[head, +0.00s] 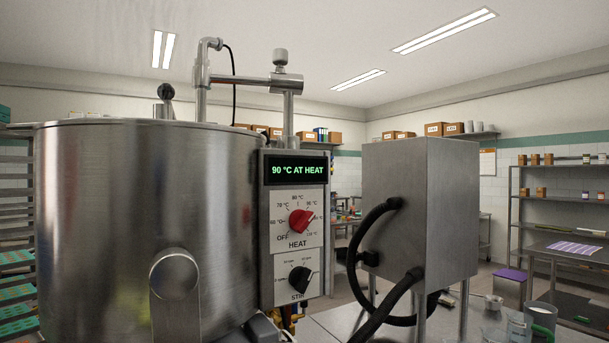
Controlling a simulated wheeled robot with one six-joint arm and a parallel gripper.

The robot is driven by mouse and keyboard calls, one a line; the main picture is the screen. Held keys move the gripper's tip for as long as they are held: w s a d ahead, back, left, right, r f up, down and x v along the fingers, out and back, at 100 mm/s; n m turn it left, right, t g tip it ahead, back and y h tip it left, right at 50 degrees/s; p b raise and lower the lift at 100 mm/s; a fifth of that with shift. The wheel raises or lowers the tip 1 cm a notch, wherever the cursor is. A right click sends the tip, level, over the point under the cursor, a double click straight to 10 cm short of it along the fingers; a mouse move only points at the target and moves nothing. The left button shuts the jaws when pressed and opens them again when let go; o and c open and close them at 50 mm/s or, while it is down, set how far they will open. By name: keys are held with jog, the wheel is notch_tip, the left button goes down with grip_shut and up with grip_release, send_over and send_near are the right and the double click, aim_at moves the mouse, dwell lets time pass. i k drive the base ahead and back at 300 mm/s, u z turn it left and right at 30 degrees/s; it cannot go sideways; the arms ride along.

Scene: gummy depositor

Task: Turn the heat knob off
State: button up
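The heat knob (300,221) is red and sits on the white HEAT dial plate (283,236) of the control panel. Its pointer is turned to the upper right, on the hot side of the scale, away from the OFF mark at the lower left. The display (297,170) above it reads "90 °C AT HEAT" in green. The black STIR knob (299,279) is below. The panel is fixed to the right side of a large steel kettle (110,220). I do not see my gripper in the head view.
A steel box (430,200) with thick black hoses (372,235) stands right of the panel. A pipe (240,80) runs above the kettle. A grey piece under the panel is unclear. A steel table (330,322) holds beakers at the lower right.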

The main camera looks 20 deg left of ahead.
aim_at(299, 219)
jog(key=u, duration=1.45)
